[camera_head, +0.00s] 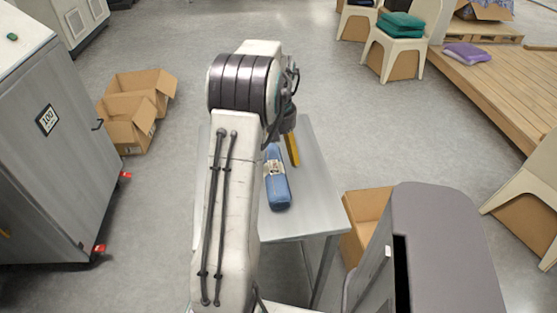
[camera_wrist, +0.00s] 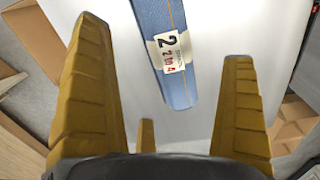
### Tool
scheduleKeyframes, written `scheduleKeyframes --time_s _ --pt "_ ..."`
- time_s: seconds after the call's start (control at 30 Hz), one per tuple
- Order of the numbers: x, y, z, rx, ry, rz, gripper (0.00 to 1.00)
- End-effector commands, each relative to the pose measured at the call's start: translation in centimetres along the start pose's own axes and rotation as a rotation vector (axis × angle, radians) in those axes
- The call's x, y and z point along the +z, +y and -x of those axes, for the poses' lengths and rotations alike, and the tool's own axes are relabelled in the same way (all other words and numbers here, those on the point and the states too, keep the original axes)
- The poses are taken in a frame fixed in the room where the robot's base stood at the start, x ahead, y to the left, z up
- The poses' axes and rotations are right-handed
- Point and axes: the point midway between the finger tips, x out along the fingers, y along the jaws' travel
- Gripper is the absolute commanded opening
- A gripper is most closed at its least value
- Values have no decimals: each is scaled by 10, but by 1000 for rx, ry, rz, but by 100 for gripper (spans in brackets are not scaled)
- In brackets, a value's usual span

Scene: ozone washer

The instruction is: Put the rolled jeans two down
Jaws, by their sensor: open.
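The rolled jeans two (camera_head: 277,192) are a long blue roll with a pale paper band. They appear to lie on the grey metal table (camera_head: 312,185). In the wrist view the roll (camera_wrist: 179,92) shows its band with a "2", and its near end lies in the space between my fingers. My gripper (camera_wrist: 165,42) has its yellow fingers spread wide, with a gap on both sides of the roll. In the head view my arm covers part of the table, and one yellow finger of my gripper (camera_head: 291,150) shows beside the roll's far end.
Open cardboard boxes (camera_head: 133,120) stand on the floor at left, by a grey cabinet (camera_head: 50,150). A dark grey-topped unit (camera_head: 445,240) and another box (camera_head: 366,214) are right of the table. Chairs with folded cloths (camera_head: 400,40) stand farther off. The table's right part is bare.

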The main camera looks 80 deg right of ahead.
Motion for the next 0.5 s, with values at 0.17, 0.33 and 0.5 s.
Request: scheduleKeyframes --time_s 0.17,0.33,0.5 --pt "0 0 16 0 0 0 100" --pt "0 0 22 0 0 0 100" --pt "0 0 22 0 -1 0 100"
